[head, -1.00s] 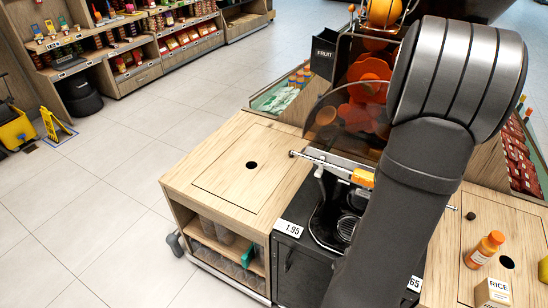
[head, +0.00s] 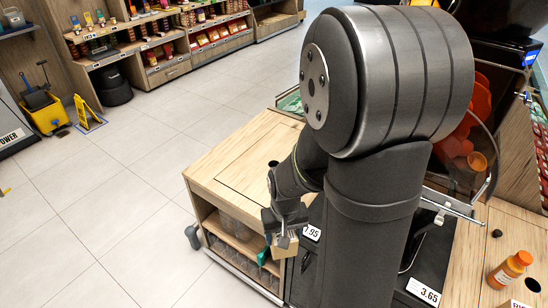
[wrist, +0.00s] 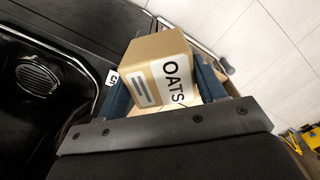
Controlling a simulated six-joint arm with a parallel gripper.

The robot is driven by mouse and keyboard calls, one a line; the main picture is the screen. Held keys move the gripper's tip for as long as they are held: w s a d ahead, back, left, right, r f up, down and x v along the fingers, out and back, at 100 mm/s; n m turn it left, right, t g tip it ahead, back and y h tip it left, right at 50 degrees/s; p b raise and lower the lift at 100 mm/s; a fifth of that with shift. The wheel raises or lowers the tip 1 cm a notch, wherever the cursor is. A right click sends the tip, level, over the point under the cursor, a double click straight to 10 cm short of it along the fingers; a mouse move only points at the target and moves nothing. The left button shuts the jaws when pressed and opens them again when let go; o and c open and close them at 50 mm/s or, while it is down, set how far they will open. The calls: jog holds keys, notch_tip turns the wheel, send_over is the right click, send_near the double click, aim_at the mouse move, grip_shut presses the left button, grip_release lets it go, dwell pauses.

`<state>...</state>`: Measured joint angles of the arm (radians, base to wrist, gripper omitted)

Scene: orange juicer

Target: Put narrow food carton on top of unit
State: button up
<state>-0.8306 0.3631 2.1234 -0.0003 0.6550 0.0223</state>
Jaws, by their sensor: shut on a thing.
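My gripper (head: 284,218) is shut on a brown carton (head: 285,246) and holds it in front of the wooden unit's near right corner, below top level. In the wrist view the carton (wrist: 160,68) is marked OATS and sits tilted between the two dark fingers of my gripper (wrist: 165,80). The wooden unit (head: 228,168) has a bare, flat top with a round hole, partly hidden by my arm. A second carton (head: 516,304), cut off by the bottom edge, stands on the right counter.
The juicer (head: 470,135) stands behind my arm, with a clear cover and metal bar. An orange bottle (head: 510,269) is on the right counter. Open shelves (head: 238,240) lie under the unit's top. A black drip tray (wrist: 38,78) shows in the wrist view.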

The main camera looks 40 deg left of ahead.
jog(key=s+a+r+n, duration=0.1)
jog(key=s+a+r, duration=0.2)
jog(key=s+a, duration=0.35)
jog(key=s+a+r, duration=0.3)
jog(key=s+a, duration=0.2)
jog(key=a, duration=0.3)
jog(key=w+a+n, duration=0.2)
jog(key=a+n, duration=0.1)
jog(key=a, duration=0.4)
jog(key=w+a+f+n, duration=0.1)
jog(key=w+a+n, duration=0.15)
jog(key=w, duration=0.85)
jog(key=w+a+f+n, duration=0.15)
jog(key=w+a, duration=0.25)
jog(key=w, duration=0.7)
jog(key=w+a+f+n, duration=0.15)
jog(key=w+a, duration=0.25)
jog(key=w, duration=0.7)
jog(key=shift+m, duration=0.35)
jog(key=shift+s+a+f, duration=0.8)
jog(key=shift+a+f, duration=0.9)
jog(key=shift+f, duration=0.2)
jog(key=shift+s+a+f, duration=0.8)
jog(key=shift+a+f, duration=0.95)
jog(key=shift+f, duration=0.1)
jog(key=shift+s+a+f, duration=0.8)
jog(key=shift+a+f, duration=0.9)
jog(key=shift+f, duration=0.2)
jog(key=shift+f, duration=0.2)
